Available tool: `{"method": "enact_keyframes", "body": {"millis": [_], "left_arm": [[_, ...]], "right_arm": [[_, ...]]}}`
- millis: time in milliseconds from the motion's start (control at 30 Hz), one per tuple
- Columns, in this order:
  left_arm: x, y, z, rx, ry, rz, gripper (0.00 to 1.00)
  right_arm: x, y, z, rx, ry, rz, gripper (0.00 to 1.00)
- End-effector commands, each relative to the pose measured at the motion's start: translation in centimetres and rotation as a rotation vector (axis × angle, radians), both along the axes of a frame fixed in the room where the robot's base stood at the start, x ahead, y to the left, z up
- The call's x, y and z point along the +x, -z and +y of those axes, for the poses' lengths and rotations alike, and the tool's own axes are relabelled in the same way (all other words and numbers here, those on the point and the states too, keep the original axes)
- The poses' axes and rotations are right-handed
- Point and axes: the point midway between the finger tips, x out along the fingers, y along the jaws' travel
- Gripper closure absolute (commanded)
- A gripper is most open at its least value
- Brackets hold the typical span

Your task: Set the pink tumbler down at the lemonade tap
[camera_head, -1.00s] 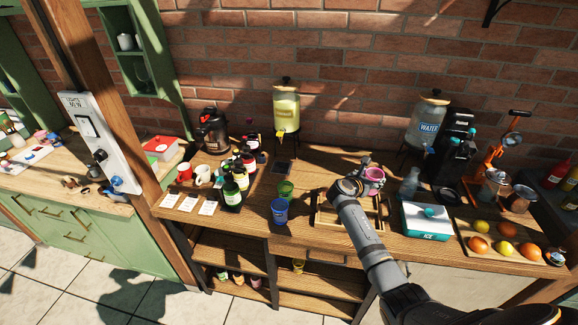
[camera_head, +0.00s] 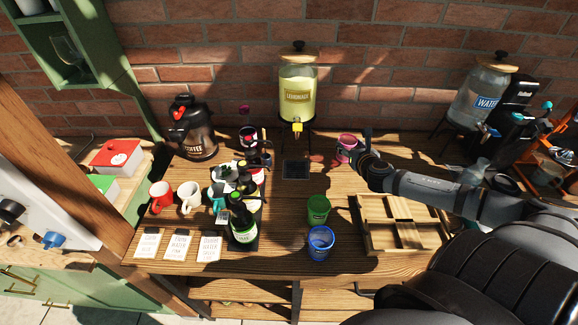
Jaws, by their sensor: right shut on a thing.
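The pink tumbler (camera_head: 346,146) is upright in my right gripper (camera_head: 356,150), which is shut on it. It is to the right of the lemonade dispenser (camera_head: 297,90). The dispenser holds yellow liquid and has a wooden lid and a yellow tap (camera_head: 297,128) at its front. A dark square drip mat (camera_head: 296,170) lies on the table below the tap and is bare. The tumbler is apart from the mat, to its right. I cannot tell whether its base touches the table. My left gripper is not in view.
A green tumbler (camera_head: 318,209) and a blue tumbler (camera_head: 320,242) stand in front of the mat. A wooden divided tray (camera_head: 400,226) is at their right. Bottles (camera_head: 243,222) and mugs (camera_head: 189,196) stand left. The water dispenser (camera_head: 482,92) is at the back right.

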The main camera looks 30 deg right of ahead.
Motion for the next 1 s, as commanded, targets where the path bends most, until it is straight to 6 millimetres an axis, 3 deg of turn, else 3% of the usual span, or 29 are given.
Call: {"method": "enact_keyframes", "body": {"millis": [133, 300, 567, 800, 1000], "left_arm": [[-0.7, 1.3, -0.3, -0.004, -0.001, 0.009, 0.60], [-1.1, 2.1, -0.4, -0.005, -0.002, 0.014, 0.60], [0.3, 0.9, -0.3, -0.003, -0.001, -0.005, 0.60], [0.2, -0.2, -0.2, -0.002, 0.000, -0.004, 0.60], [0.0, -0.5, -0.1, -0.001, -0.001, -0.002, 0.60]], "right_arm": [[0.7, 0.3, 1.5, 0.009, 0.005, -0.009, 0.77], [2.3, 0.1, 5.2, 0.016, 0.005, -0.011, 0.77], [4.2, -0.4, 10.0, 0.013, 0.004, -0.008, 0.77], [6.0, -0.4, 14.3, 0.008, 0.004, -0.004, 0.77], [6.7, -0.2, 15.9, -0.001, 0.004, -0.001, 0.77]]}}
